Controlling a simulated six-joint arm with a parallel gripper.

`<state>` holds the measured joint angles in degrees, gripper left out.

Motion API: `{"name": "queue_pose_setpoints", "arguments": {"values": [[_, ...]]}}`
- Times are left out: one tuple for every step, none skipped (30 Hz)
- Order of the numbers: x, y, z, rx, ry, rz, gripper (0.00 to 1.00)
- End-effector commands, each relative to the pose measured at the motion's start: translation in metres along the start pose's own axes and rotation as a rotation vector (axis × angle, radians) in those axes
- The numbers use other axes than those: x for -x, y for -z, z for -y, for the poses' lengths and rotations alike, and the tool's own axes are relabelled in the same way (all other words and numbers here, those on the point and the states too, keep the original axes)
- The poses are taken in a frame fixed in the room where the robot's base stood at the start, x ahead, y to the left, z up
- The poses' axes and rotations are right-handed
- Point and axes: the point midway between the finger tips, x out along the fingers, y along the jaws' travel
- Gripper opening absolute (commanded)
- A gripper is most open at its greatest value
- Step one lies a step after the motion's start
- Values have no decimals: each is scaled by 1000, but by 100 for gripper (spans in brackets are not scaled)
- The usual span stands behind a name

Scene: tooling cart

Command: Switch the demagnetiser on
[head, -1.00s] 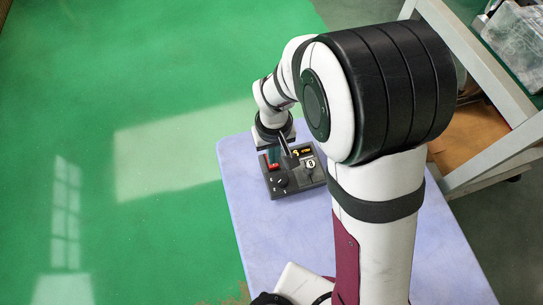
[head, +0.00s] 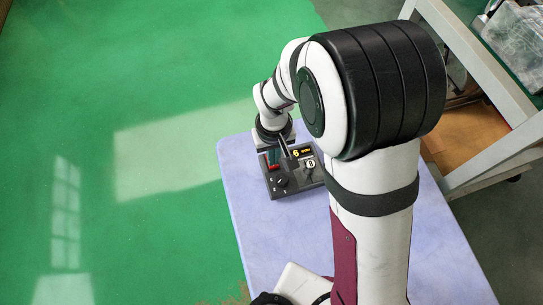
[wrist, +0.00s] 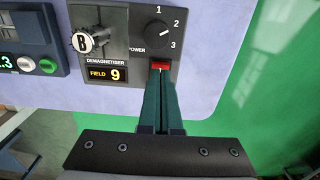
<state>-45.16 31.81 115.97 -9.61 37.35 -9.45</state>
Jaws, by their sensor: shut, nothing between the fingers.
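The demagnetiser (wrist: 106,58) is a dark panel, labelled, with a lit yellow display (wrist: 106,75) reading FIELD 9. It has a round black dial (wrist: 158,36) marked 1, 2, 3, a pale knob (wrist: 86,42) marked B, and a red switch (wrist: 160,66) beside the word POWER. In the head view the demagnetiser (head: 291,186) sits on the cart top, its red switch (head: 273,167) just below my gripper (head: 273,160). In the wrist view my gripper (wrist: 160,78) is shut and empty, its tips at the red switch's near edge; contact cannot be told. The tips partly cover the switch.
A second instrument (wrist: 35,66) with green digits and a green button stands left of the demagnetiser in the wrist view. The pale blue cart top (head: 240,190) is bare left of the demagnetiser. A wooden-shelved frame (head: 475,130) stands at the right.

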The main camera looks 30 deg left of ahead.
Motion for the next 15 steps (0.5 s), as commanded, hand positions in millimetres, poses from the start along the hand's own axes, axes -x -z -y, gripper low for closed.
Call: {"name": "queue_pose_setpoints", "arguments": {"values": [[-1,0,0,0,0,1,0],[-1,0,0,0,0,1,0],[-2,0,0,0,0,1,0],[-2,0,0,0,0,1,0],[-3,0,0,0,0,1,0],[-4,0,0,-1,0,2,0],[-4,0,0,-1,0,2,0],[-4,0,0,-1,0,2,0],[-5,0,0,-1,0,1,0],[-6,0,0,-1,0,1,0],[-6,0,0,-1,0,1,0],[-6,0,0,0,0,1,0],[-7,0,0,0,0,1,0],[-7,0,0,0,0,0,0],[-8,0,0,0,0,0,0]]}}
